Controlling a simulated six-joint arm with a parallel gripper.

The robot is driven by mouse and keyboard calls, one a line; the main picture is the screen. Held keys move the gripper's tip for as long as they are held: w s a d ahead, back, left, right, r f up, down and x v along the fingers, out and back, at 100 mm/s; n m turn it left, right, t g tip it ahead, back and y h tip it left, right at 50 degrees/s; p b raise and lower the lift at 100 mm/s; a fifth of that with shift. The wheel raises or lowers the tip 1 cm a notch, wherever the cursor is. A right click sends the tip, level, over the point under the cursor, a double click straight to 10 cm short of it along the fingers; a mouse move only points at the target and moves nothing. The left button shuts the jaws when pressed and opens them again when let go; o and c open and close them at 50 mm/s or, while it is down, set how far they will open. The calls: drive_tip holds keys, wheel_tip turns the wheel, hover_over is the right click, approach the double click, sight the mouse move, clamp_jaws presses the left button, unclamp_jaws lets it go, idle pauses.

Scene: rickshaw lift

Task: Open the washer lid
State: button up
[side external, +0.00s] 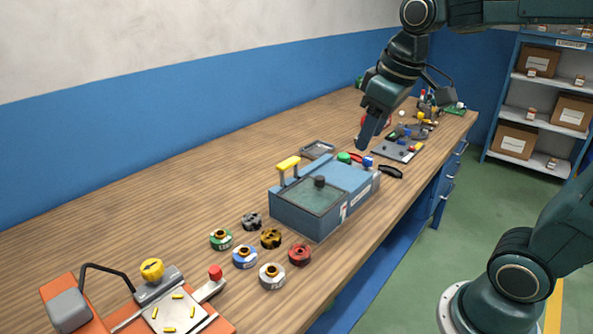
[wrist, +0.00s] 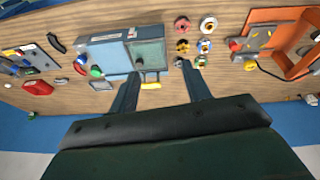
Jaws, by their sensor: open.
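The washer is a blue box (side external: 335,212) on the wooden bench, with a greenish glass lid (side external: 311,197) lying flat and shut on its near end. A dark knob (side external: 320,181) stands on the lid's edge, and a yellow-topped handle (side external: 288,165) rises on its wall side. In the wrist view the lid (wrist: 150,53) and yellow handle (wrist: 151,86) lie between my fingers in the picture. My gripper (side external: 364,143) is open and empty, in the air above and beyond the washer; its two spread fingers show in the wrist view (wrist: 158,70).
Several colored rings (side external: 271,238) lie in front of the washer. An orange fixture (side external: 68,289) stands at the near left. A green button (side external: 344,158), a blue button (side external: 368,162) and a small tray (side external: 317,150) are near the washer's far end. The bench by the wall is clear.

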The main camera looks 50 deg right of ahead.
drive_tip(key=w+d+f+n+g, duration=0.15)
drive_tip(key=w+d, duration=0.35)
drive_tip(key=w, duration=0.5)
drive_tip(key=g, duration=0.2)
hover_over(320, 177)
wheel_tip(320, 177, down, 5)
drive_tip(key=shift+f, duration=0.1)
drive_tip(key=shift+f, duration=0.2)
wheel_tip(320, 177, down, 13)
drive_tip(key=shift+f, duration=0.2)
clamp_jaws()
